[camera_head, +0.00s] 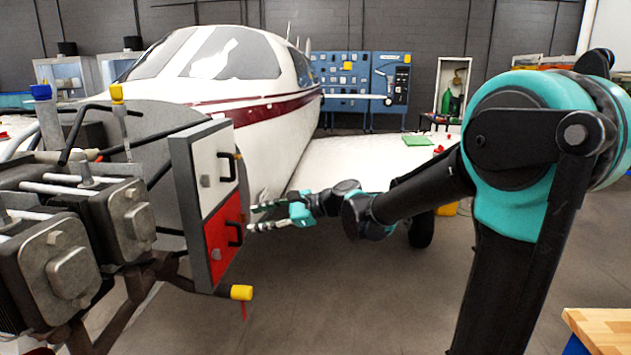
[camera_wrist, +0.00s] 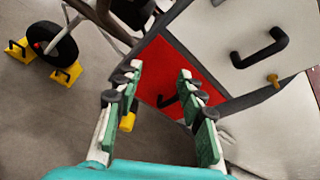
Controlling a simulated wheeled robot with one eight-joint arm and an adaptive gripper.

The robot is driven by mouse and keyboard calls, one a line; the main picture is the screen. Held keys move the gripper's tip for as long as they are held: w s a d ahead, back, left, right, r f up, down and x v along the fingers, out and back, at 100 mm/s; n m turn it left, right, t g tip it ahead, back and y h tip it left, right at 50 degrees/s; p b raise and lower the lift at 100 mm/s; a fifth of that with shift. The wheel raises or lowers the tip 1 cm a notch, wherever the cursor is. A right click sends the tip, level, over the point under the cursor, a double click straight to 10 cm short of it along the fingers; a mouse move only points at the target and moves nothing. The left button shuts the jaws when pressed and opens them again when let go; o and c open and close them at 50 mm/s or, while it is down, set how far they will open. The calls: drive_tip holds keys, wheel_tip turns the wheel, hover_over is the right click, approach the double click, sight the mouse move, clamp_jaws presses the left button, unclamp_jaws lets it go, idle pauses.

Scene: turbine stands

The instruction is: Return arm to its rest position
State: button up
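My gripper (camera_head: 250,217) is stretched out to the left in the head view, close to the front of a two-part panel box. Its two fingers also show in the wrist view (camera_wrist: 158,72), spread apart with nothing between them. The upper white panel (camera_head: 213,165) has a black handle (camera_head: 229,167). The lower red panel (camera_head: 223,240) has a black handle (camera_head: 235,234). In the wrist view the red panel (camera_wrist: 178,72) lies beyond the fingertips, and its handle is partly hidden. Contact with the red panel's handle cannot be made out. My arm reaches in from the right.
An engine (camera_head: 75,240) with grey cylinders stands at the left of the box. A white aircraft (camera_head: 250,80) with a red stripe is behind, its wing (camera_head: 370,160) behind my arm. A wooden bench corner (camera_head: 602,325) is at lower right. The floor in the middle is clear.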

drive_tip(key=s+d+f+n+h, duration=0.4)
drive_tip(key=d+f, duration=0.4)
drive_tip(key=d, duration=0.4)
drive_tip(key=s+d+f+n+t+h, duration=0.1)
drive_tip(key=s+d+f+n+h, duration=0.4)
drive_tip(key=d+f, duration=0.3)
drive_tip(key=s+d+f+n+h, duration=0.4)
drive_tip(key=s+d+f, duration=0.3)
drive_tip(key=d, duration=0.9)
drive_tip(key=shift+f+n+t+h, duration=0.3)
drive_tip(key=shift+f+h, duration=0.3)
drive_tip(key=shift+f, duration=0.1)
